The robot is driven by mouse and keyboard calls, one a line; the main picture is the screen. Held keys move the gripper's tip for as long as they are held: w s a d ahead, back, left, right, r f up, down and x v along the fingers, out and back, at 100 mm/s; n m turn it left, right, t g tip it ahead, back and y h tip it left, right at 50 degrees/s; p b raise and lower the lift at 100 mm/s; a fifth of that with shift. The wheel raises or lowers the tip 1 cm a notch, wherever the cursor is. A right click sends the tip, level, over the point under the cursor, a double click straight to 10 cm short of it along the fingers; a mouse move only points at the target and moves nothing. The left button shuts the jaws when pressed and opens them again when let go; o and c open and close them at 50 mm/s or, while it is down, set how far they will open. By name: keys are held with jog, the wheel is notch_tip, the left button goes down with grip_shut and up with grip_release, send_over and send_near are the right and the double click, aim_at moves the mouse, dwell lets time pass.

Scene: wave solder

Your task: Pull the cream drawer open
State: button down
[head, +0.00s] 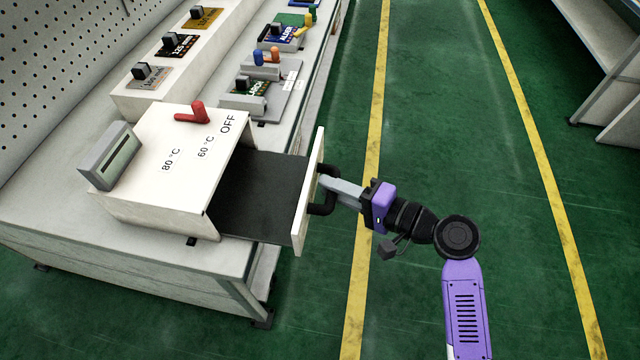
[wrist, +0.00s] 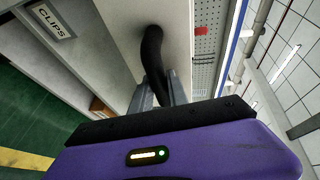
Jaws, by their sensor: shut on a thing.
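The cream drawer (head: 309,192) is pulled well out of its cream housing (head: 170,190) on the bench in the head view. Its dark inner floor (head: 262,190) shows and looks empty. A black bar handle (head: 326,207) is on the drawer's front. My gripper (head: 326,184) is shut on this handle, reaching in from the right. In the wrist view the handle (wrist: 152,60) curves from the cream front down between my two grey fingers. The exact finger contact is partly hidden there by my gripper's purple body.
A red lever (head: 192,113) and a grey display (head: 112,157) sit on the housing's top, marked OFF, 60 °C and 80 °C. Small switch boxes (head: 250,100) stand farther along the bench (head: 130,265). Green floor (head: 450,130) with yellow lines is clear on the right.

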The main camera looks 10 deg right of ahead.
jog(key=shift+d, duration=0.1)
jog(key=c, duration=1.3)
grip_release()
jog(key=v, duration=0.7)
jog(key=shift+s+d, duration=0.2)
jog(key=shift+s, duration=0.05)
jog(key=shift+r, duration=0.15)
